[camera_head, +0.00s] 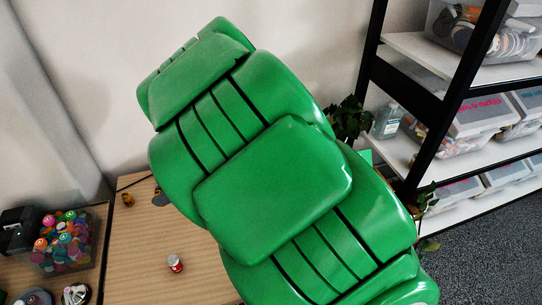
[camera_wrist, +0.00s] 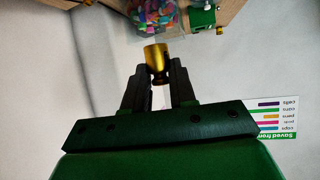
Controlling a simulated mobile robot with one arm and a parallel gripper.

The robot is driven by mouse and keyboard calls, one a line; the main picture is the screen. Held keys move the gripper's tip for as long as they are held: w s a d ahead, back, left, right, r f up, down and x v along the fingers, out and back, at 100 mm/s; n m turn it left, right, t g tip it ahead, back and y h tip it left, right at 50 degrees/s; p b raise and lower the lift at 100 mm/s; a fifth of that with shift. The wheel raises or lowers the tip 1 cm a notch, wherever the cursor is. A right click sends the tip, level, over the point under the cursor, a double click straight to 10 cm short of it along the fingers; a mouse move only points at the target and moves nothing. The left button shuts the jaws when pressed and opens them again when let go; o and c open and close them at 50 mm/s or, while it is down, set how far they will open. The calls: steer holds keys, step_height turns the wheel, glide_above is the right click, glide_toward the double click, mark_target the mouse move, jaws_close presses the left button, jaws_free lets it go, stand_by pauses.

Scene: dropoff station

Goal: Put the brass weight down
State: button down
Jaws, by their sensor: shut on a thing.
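In the wrist view the brass weight (camera_wrist: 154,58) is a small gold cylinder with a narrower neck. It sits between the dark fingertips of my gripper (camera_wrist: 158,78), which is shut on it. A pale surface lies behind it; I cannot tell whether the weight touches anything below. In the head view my green arm fills the middle and hides both the gripper and the weight.
A black-framed shelf (camera_head: 440,105) with plastic boxes stands at right. A printed sign (camera_wrist: 278,117) shows in the wrist view.

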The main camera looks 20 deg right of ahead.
steer(key=w+d+f+m+t+h, duration=0.1)
steer(key=w+d+m+t+h, duration=0.15)
steer(key=w, duration=0.65)
steer(key=w+d+f+m+t+h, duration=0.1)
steer(key=w+d+m+t, duration=0.15)
steer(key=w, duration=0.65)
steer(key=w+d+f+m+t+h, duration=0.1)
steer(key=w+d+f+m+t, duration=0.15)
steer(key=w, duration=0.65)
steer(key=shift+w+d+r+m+t+h, duration=1.05)
steer(key=shift+w+d+r+m+h, duration=0.75)
steer(key=shift+w+d+m+h, duration=3.1)
steer(key=w+d+r+m+g+h, duration=0.2)
steer(key=w+d+m+g+h, duration=0.25)
steer(key=d+m+h, duration=0.55)
steer(key=s+d+f+m+g, duration=0.2)
steer(key=s+d+m+g, duration=0.5)
steer(key=d+g, duration=0.15)
steer(key=f, duration=1.5)
steer(key=d+f, duration=0.1)
steer(key=f, duration=0.6)
steer(key=shift+f, duration=0.35)
